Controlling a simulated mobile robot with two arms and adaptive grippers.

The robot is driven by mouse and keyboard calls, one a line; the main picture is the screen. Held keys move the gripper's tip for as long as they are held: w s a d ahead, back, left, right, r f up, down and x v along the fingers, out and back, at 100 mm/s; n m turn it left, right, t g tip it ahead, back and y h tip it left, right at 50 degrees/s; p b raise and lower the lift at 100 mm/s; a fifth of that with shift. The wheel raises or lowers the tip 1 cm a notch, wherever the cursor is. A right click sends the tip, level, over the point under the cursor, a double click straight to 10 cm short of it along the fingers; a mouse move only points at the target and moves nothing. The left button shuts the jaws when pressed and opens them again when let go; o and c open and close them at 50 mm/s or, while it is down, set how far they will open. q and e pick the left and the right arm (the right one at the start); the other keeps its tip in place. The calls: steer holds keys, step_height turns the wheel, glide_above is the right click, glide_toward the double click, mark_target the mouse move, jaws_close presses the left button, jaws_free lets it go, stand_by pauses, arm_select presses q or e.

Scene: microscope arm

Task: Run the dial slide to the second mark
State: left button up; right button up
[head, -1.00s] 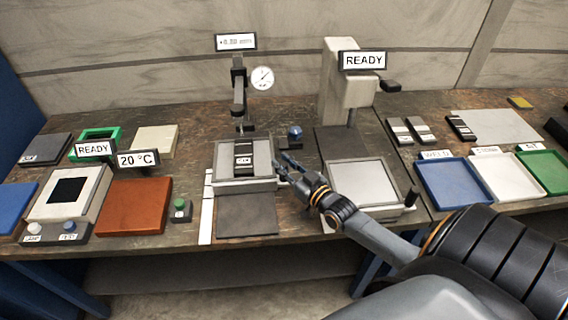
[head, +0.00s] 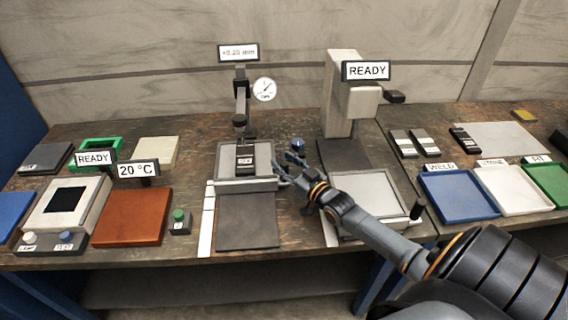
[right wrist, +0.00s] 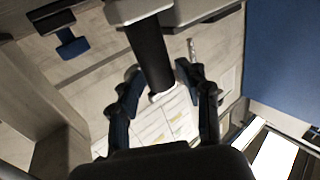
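The dial slide (head: 263,176) is a grey plate under the dial gauge at the middle of the bench, with a dark labelled block (head: 245,161) on it. The gauge's round dial (head: 265,89) hangs on a black stand, and its display (head: 238,52) appears to read +0.20 mm. A white strip (head: 206,220) runs along the left side of the slide's track; I cannot make out its marks. My right gripper (head: 288,163) is open at the slide's right edge; contact is unclear. Its spread fingers (right wrist: 165,85) also show in the right wrist view. My left gripper is out of view.
A blue ball knob (head: 298,145) is just behind my right gripper. A second READY station with a pale tray (head: 372,190) stands to the right, under my right arm. A green button (head: 180,217) and a brown plate (head: 131,217) are to the left.

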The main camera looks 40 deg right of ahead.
steer(key=shift+s, duration=0.15)
steer(key=s, duration=1.1)
steer(key=shift+s+d, duration=0.25)
steer(key=shift+s, duration=0.15)
